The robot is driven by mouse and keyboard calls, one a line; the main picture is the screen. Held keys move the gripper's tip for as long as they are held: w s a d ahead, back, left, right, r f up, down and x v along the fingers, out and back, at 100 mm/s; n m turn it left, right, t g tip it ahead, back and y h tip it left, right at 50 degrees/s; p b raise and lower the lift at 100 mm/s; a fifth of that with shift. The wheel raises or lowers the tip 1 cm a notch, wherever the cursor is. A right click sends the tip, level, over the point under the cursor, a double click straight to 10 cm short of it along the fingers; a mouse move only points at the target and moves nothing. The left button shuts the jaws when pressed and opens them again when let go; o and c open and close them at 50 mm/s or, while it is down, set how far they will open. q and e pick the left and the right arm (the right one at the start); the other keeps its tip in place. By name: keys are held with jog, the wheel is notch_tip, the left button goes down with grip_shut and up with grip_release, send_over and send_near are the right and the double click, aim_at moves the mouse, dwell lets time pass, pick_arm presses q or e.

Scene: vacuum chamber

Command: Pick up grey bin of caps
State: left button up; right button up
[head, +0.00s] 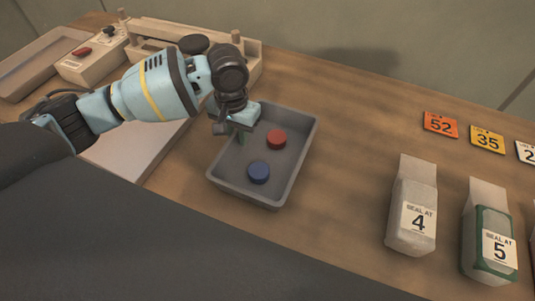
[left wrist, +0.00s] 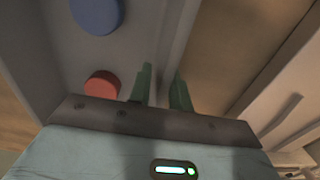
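The grey bin (head: 277,191) sits on the wooden table, a shallow open tray with a red cap (head: 277,139) and a blue cap (head: 259,172) lying flat inside. My left gripper (head: 240,136) points down at the bin's left wall. In the left wrist view, its two green fingers (left wrist: 162,88) are apart, one on the inner side of the bin's wall (left wrist: 172,38) and one on the outer side. I see no firm contact with the wall. The red cap (left wrist: 102,85) and blue cap (left wrist: 97,15) show left of the fingers. My right gripper is out of view.
Two clear containers labelled 4 (head: 412,232) and 5 (head: 487,250) stand at the right. Number cards, including an orange 52 (head: 440,124) and a yellow 35 (head: 487,139), lie behind them. A beige device with a red switch (head: 90,62) stands back left. The table between bin and containers is clear.

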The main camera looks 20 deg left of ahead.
pick_arm(q)
grip_shut()
dwell(1.1)
